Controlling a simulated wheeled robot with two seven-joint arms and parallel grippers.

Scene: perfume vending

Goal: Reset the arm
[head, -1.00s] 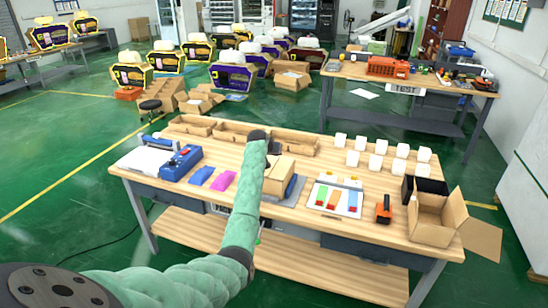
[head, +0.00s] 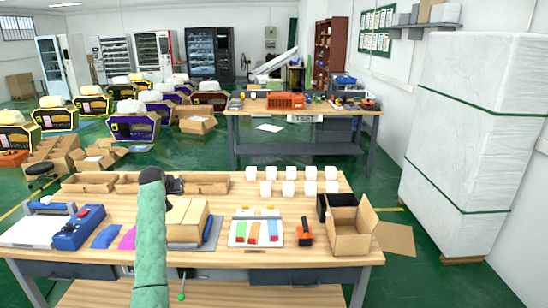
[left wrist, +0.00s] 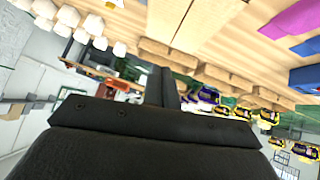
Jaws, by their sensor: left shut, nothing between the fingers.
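My left arm, in a green sleeve, rises in front of the wooden table (head: 205,257) in the head view. My left gripper (head: 174,184) is at its top end, over the table's far side by the wooden trays, and is partly hidden by the arm. In the left wrist view the dark fingers of this gripper (left wrist: 168,88) are together with nothing between them. A cardboard box (head: 187,218) stands on the table just right of the arm. My right gripper is in neither view.
The table holds a blue device (head: 78,228), a white board with coloured strips (head: 256,233), an orange-black tool (head: 304,232), several white cups (head: 290,187) and an open carton (head: 352,232). A wrapped white stack (head: 470,140) stands at right. A second table (head: 265,104) is behind.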

